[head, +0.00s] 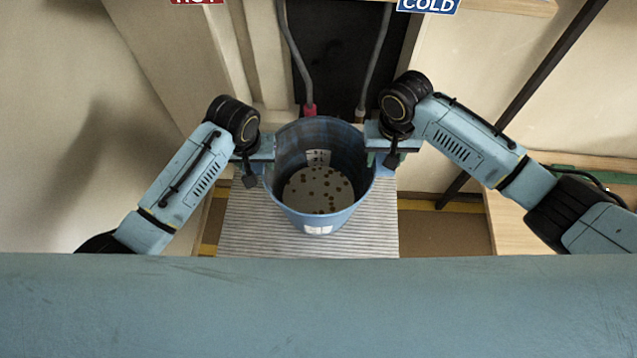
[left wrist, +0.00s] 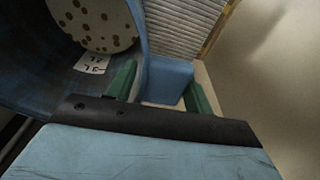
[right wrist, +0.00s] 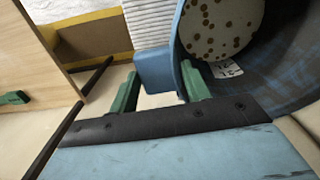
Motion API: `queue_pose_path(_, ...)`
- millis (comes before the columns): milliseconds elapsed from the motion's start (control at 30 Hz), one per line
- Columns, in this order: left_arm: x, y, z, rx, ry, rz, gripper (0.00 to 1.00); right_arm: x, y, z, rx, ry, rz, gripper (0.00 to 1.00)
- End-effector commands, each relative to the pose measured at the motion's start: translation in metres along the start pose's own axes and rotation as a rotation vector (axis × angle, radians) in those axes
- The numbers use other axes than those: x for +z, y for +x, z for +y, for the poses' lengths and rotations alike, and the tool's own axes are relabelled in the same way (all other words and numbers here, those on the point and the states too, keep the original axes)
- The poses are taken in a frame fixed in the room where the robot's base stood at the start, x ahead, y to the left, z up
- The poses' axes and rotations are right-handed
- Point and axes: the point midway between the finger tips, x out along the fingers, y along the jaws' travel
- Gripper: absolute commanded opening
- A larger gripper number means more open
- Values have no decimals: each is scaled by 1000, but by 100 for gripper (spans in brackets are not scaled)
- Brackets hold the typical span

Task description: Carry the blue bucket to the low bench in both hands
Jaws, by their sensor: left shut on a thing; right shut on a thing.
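The blue bucket (head: 318,216) stands upright in the middle of the head view, with a pale bottom with brown spots and a white label inside. My left gripper (head: 264,152) is shut on a blue lug at the bucket's left side; the left wrist view shows its green fingers (left wrist: 160,90) on either side of that lug. My right gripper (head: 376,148) is shut on the lug at the right side; its green fingers (right wrist: 160,88) straddle the lug in the right wrist view. Whether the bucket touches the surface under it is hidden. I cannot tell which surface is the low bench.
A ribbed pale surface (head: 250,222) lies beneath the bucket. Two hoses (head: 370,65) hang behind it, under signs reading HOT and COLD (head: 428,5). A wooden top (head: 506,222) stands at the right, with a dark diagonal bar (head: 540,75) nearby.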

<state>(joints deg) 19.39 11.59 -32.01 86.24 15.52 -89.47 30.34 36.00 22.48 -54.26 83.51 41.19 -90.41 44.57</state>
Motion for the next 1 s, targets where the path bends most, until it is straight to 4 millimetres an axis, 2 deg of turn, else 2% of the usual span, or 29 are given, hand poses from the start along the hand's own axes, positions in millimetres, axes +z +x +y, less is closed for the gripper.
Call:
queue_pose_path(33, 0, 0, -1, -2, -1, 0, 18, 0, 0, 0, 1, 0, 0, 14)
queue_pose_path(133, 0, 0, -1, -2, -1, 0, 5, 0, 0, 1, 1, 0, 0, 1)
queue_pose_path(200, 0, 0, -1, -3, -1, 0, 0, 0, 0, 1, 1, 0, 0, 0)
queue_pose_path(667, -2, -3, -1, -3, -2, 5, 0, -1, -4, 0, 0, 1, 3, 0)
queue_pose_path(1000, -5, -20, -2, -5, -3, 4, 0, -1, -21, 0, 1, 1, 3, 0)
